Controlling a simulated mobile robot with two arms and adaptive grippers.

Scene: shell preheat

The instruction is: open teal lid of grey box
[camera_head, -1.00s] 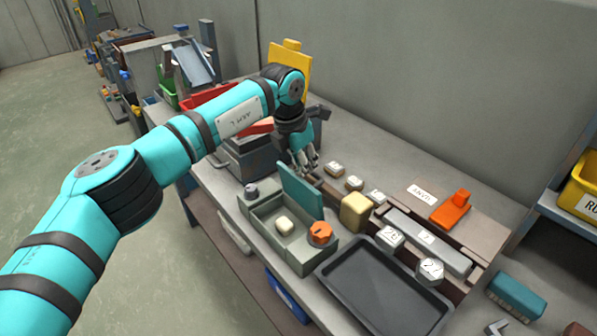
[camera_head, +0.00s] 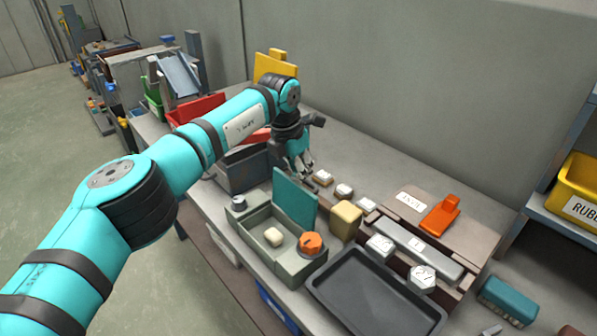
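The grey box (camera_head: 286,262) stands open on the bench, left of the black tray. Its teal lid (camera_head: 294,198) stands up steeply along the box's back edge. A pale block (camera_head: 273,237) lies inside the box, and an orange knob (camera_head: 312,243) sits at its right end. My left gripper (camera_head: 302,172) points down just behind the lid's upper edge. Its fingertips are close to the lid, but I cannot tell whether they touch it. The spacing of the fingers is too small to judge, and no object shows between them. My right gripper is out of view.
A black tray (camera_head: 372,298) lies right of the box. Behind it are a yellow block (camera_head: 346,220), several small pale blocks and a grey bar (camera_head: 418,242). A dark grey bin (camera_head: 240,170) and a red bin (camera_head: 195,108) stand beyond my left forearm. A yellow bin (camera_head: 580,187) sits at far right.

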